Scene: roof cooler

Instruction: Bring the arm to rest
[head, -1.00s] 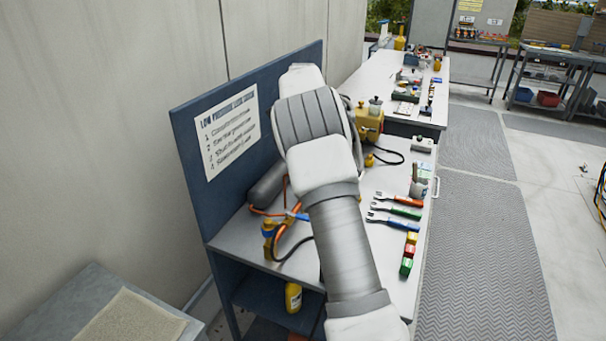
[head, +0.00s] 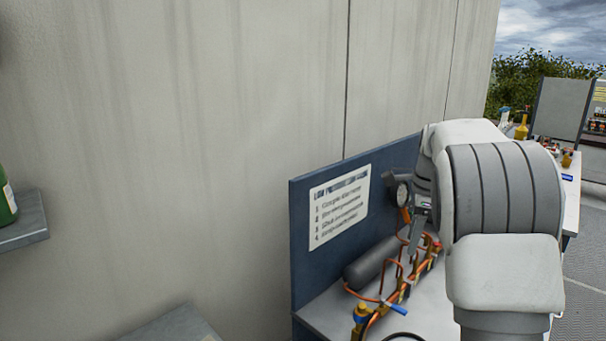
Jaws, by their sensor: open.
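My arm fills the right of the head view, bent in front of the bench. My gripper (head: 417,232) shows in part as dark grey parts left of the wrist, pointing down in front of the pipework. Its jaws are open, and I see nothing held in them. Part of it is hidden behind my arm. The copper pipe rig (head: 398,285) with blue and yellow fittings stands on the bench beyond it. I cannot tell the exact gap between gripper and rig.
A blue back panel (head: 302,275) with an instruction sheet (head: 339,207) stands behind a dark cylinder (head: 372,262). At left, a green bottle (head: 6,200) stands on a grey shelf (head: 25,230). A white bench (head: 570,195) is far right.

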